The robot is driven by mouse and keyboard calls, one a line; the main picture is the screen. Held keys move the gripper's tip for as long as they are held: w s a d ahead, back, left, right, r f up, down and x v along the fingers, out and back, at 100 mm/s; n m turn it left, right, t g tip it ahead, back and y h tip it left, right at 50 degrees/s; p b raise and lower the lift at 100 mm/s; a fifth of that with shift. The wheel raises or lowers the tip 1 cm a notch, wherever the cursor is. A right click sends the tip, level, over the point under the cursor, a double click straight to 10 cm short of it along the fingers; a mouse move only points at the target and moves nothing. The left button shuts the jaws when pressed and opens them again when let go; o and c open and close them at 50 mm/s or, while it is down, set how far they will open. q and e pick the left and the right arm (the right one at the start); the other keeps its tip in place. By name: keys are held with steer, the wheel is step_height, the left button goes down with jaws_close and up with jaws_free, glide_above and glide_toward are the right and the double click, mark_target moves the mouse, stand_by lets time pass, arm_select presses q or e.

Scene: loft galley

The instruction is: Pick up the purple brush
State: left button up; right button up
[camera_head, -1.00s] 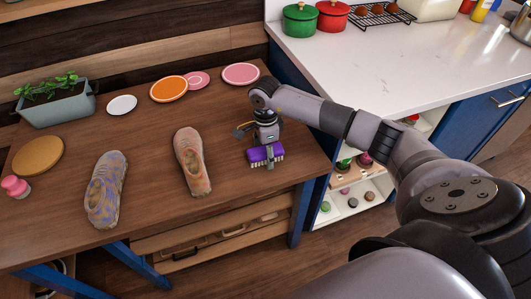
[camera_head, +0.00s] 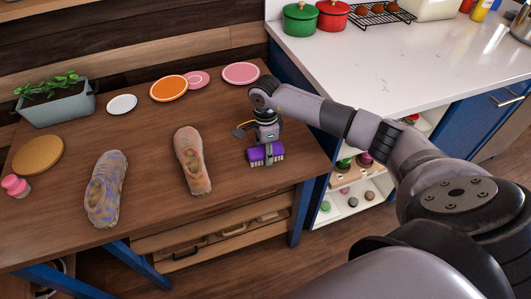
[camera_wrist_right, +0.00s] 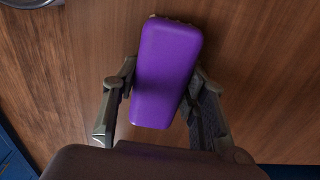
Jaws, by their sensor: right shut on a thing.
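The purple brush (camera_head: 256,155) with pale bristles is at the right end of the wooden table (camera_head: 150,165). My right gripper (camera_head: 268,150) reaches down over it from above and is shut on it. In the right wrist view the brush's smooth purple back (camera_wrist_right: 167,72) lies between the two fingers of my right gripper (camera_wrist_right: 160,95), one on each side. The bristles face down toward the table. I cannot tell whether they still touch it. My left gripper is not in view.
Two worn shoes (camera_head: 106,188) (camera_head: 192,160) lie left of the brush. Several plates (camera_head: 169,88) and a planter (camera_head: 57,105) stand along the back. A white counter (camera_head: 390,65) with a green pot (camera_head: 300,19) and a red pot (camera_head: 333,16) is at the right.

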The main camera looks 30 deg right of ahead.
steer(key=shift+r, duration=0.1)
step_height(320, 180, up, 20)
steer(key=b, duration=0.1)
steer(key=shift+b, duration=0.35)
steer(key=o, duration=0.7)
steer(key=c, duration=0.5)
